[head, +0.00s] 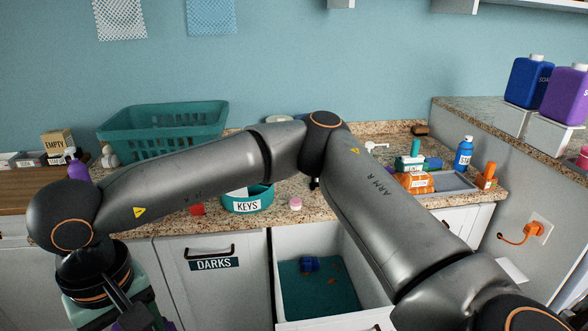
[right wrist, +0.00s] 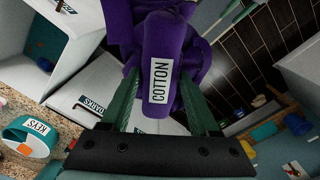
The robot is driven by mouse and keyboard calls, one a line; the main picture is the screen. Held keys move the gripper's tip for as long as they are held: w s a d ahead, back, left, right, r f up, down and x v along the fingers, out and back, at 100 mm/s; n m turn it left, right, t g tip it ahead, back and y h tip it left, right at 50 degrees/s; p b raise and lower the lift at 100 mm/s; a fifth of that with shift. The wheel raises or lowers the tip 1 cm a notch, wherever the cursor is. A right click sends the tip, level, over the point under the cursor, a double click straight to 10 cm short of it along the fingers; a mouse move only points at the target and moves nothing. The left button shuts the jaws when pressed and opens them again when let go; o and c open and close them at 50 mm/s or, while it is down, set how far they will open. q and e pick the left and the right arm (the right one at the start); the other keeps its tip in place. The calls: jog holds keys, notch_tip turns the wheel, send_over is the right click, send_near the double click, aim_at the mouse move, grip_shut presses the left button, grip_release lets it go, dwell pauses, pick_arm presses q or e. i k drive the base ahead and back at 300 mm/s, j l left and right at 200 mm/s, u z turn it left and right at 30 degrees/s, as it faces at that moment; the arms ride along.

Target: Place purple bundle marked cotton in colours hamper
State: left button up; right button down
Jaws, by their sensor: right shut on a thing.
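The purple bundle marked COTTON (right wrist: 160,60) fills the middle of the right wrist view, label facing the camera. My right gripper (right wrist: 165,100) is shut on it, with a green finger on each side. In the head view my right arm reaches across to the lower left, where the gripper (head: 122,312) and a bit of purple show at the bottom edge. An open pull-out hamper (head: 296,244) with a teal bottom and a blue item inside stands at centre; I cannot read its label. It also shows in the right wrist view (right wrist: 82,38). My left gripper is not in view.
A closed front marked DARKS (head: 198,283) is left of the open hamper. On the counter are a teal basket (head: 165,118), a KEYS bowl (head: 247,204), and a tray (head: 455,182) with several bottles and packs. My right arm hides part of the counter.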

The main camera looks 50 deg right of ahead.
aim_at(318, 296)
jog(key=k+l, duration=0.15)
jog(key=l, duration=0.2)
jog(key=k+l, duration=0.15)
jog(key=l, duration=0.25)
jog(key=i+l, duration=0.1)
jog(key=l, duration=0.6)
jog(key=i+l, duration=0.15)
jog(key=l, duration=0.2)
